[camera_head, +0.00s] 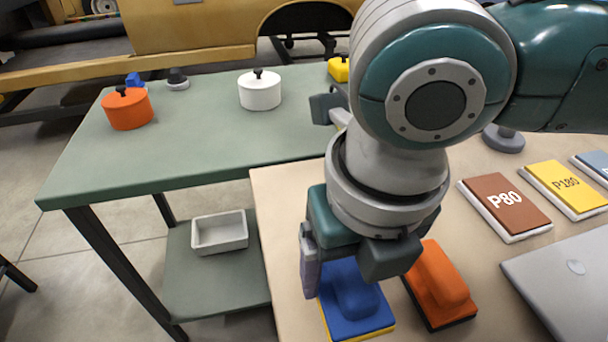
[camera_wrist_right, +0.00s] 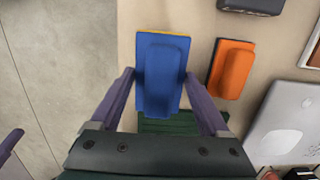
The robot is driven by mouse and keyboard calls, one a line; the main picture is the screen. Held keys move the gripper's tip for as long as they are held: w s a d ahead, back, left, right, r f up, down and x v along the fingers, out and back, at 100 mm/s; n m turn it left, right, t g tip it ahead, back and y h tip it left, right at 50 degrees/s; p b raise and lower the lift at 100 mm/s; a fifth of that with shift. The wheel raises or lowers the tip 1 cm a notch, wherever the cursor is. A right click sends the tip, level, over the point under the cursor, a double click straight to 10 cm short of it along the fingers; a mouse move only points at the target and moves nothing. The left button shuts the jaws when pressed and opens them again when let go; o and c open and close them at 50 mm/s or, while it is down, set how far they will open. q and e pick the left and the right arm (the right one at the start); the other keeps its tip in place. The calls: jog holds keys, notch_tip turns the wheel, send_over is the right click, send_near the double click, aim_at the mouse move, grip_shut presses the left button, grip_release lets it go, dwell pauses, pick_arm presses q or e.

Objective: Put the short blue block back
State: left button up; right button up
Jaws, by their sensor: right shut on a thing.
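The blue block (camera_head: 352,292) has a raised grip on top and a thin yellow layer underneath. It is at the bottom of the head view, under my right gripper (camera_head: 345,270). In the right wrist view the blue block (camera_wrist_right: 162,75) sits between the two purple fingers of my right gripper (camera_wrist_right: 160,82), which is shut on it. I cannot tell whether it touches the tabletop. A purple finger-like part at the lower left edge of the wrist view looks like my left gripper (camera_wrist_right: 10,143); its opening does not show.
An orange block (camera_head: 438,284) lies just right of the blue one. P80 (camera_head: 505,203) and P180 (camera_head: 566,187) packs and a grey laptop-like slab (camera_head: 565,270) lie farther right. A green table (camera_head: 190,150) holds several pots. A ridged dark green thing (camera_wrist_right: 170,125) shows near the blue block.

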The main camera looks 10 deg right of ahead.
aim_at(342, 299)
jog(key=shift+f+b, duration=0.5)
jog(key=shift+f, duration=2.35)
jog(key=shift+f, duration=0.2)
jog(key=o, duration=1.2)
jog(key=shift+c, duration=0.2)
